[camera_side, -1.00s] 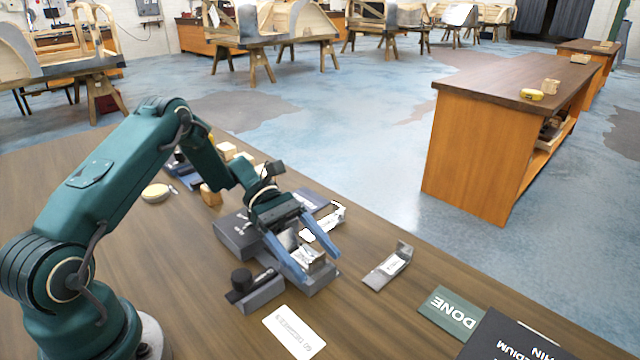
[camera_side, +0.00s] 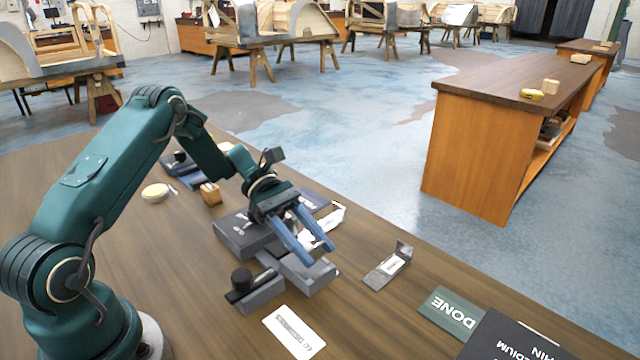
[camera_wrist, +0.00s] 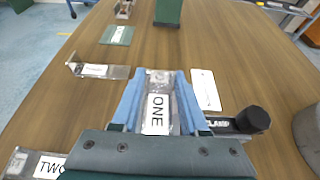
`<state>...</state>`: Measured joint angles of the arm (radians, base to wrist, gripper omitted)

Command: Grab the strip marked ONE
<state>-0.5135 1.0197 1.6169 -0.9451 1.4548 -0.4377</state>
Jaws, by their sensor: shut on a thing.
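The strip marked ONE (camera_wrist: 157,112) is a metal strip with a white label, between my two blue fingers in the wrist view. My gripper (camera_wrist: 160,95) is shut on it. In the side view my gripper (camera_side: 318,250) is above the grey block (camera_side: 308,276), and the strip is mostly hidden by the fingers. The strip marked TWO (camera_wrist: 48,167) shows at the lower left of the wrist view, partly cut off.
A bent metal strip (camera_side: 390,266) lies right of the block. The green DONE mat (camera_side: 452,312) and a black board (camera_side: 508,338) lie at the table's front right. A black-knobbed clamp (camera_side: 250,288) and white card (camera_side: 294,332) are near the block.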

